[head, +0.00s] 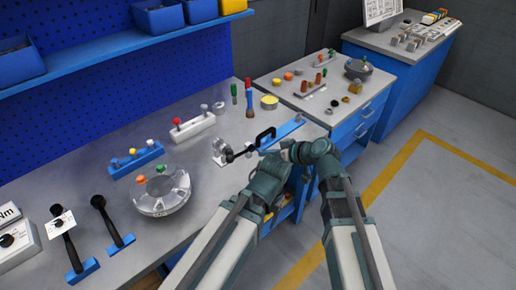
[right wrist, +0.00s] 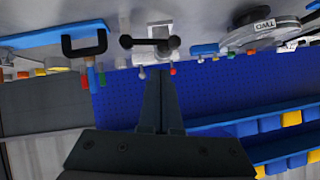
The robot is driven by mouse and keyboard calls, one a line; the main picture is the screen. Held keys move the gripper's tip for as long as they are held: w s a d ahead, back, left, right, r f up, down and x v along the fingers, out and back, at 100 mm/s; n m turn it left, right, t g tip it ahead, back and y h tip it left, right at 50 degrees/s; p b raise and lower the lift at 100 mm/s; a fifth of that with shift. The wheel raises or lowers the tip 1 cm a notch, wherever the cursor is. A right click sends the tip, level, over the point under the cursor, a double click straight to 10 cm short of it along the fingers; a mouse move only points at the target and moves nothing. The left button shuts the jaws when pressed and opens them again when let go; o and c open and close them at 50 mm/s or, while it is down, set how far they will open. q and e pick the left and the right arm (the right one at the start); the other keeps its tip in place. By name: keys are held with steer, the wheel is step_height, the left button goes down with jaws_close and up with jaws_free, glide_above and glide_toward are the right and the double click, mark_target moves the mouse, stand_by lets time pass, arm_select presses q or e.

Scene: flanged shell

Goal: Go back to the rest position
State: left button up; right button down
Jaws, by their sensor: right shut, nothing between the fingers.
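My right gripper (head: 232,157) points left over the workbench (head: 205,225), close to a small metal vise-like fixture (head: 220,147). In the right wrist view its dark fingers (right wrist: 160,82) are together and empty. There the fixture with its black bar handle (right wrist: 150,41) lies just beyond the fingertips; I cannot tell whether they touch. A black U-shaped handle (head: 265,136) on a blue bar (head: 285,132) stands beside the gripper, and it also shows in the right wrist view (right wrist: 84,46). I do not see my left gripper.
A second bench (head: 325,90) is behind right. The floor (head: 450,215) at right is clear.

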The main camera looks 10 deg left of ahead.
steer(key=shift+s+d+r, duration=0.2)
steer(key=shift+d, duration=0.1)
stand_by(0.4)
steer(key=s+d+f+m+g+h, duration=0.2)
steer(key=s+d+f+m+h, duration=0.15)
steer(key=d, duration=0.45)
steer(key=s+d+f+m+g+h, duration=0.1)
steer(key=s+d+f+m+h, duration=0.2)
steer(key=d, duration=0.5)
steer(key=s+d+f+m+g+h, duration=0.25)
steer(key=s+d+f, duration=0.2)
steer(key=d, duration=0.25)
steer(key=s+a+r+n+h, duration=0.1)
steer(key=s+a+n+h, duration=0.1)
steer(key=s+a, duration=0.4)
steer(key=a+n, duration=0.1)
steer(key=a, duration=0.3)
steer(key=shift+n, duration=0.4)
steer(key=shift+g, duration=0.25)
